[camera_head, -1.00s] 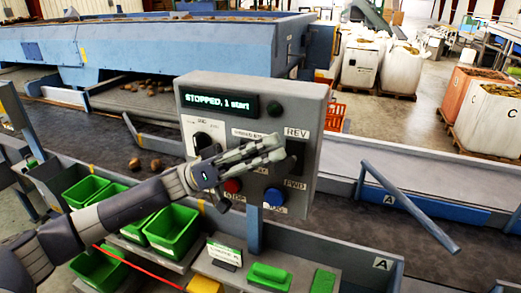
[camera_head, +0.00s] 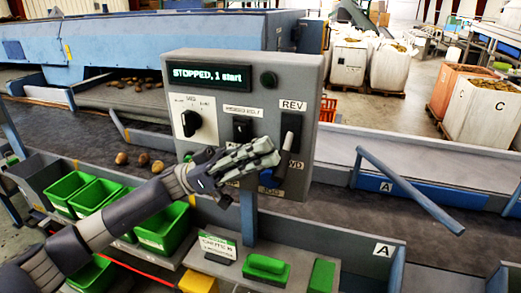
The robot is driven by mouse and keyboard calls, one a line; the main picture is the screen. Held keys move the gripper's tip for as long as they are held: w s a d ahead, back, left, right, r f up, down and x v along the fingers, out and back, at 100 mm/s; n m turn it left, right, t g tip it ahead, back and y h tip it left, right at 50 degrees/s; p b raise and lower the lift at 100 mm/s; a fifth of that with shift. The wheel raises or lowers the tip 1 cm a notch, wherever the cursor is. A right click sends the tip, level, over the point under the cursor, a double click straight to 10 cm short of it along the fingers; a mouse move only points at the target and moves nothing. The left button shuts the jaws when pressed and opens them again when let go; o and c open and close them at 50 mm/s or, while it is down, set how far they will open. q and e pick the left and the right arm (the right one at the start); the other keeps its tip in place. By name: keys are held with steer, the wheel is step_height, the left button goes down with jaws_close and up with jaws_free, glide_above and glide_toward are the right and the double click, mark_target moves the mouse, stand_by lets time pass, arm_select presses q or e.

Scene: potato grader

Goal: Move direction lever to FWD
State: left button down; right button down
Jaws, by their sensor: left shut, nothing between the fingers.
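The direction lever (camera_head: 290,126) is a dark handle on the right side of the grey control panel (camera_head: 318,75). The REV label (camera_head: 292,105) is above it, and the partly covered FWD label (camera_head: 296,165) is below it. A paler tip seems to show at the lever's lower part, but I cannot tell its setting for sure. My left gripper (camera_head: 268,152) is shut and empty, with its fingertips just left of and below the lever. I cannot tell whether they touch it. My right gripper is not in view.
The panel's display (camera_head: 208,76) reads "STOPPED, 1 start". A black rotary knob (camera_head: 190,122) and a middle switch (camera_head: 242,128) sit left of the lever. A blue rail (camera_head: 410,190) slants at the right.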

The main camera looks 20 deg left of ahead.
arm_select(q)
steer(key=shift+f, duration=0.4)
stand_by(0.3)
steer(key=v, duration=1.2)
steer(key=shift+r, duration=0.25)
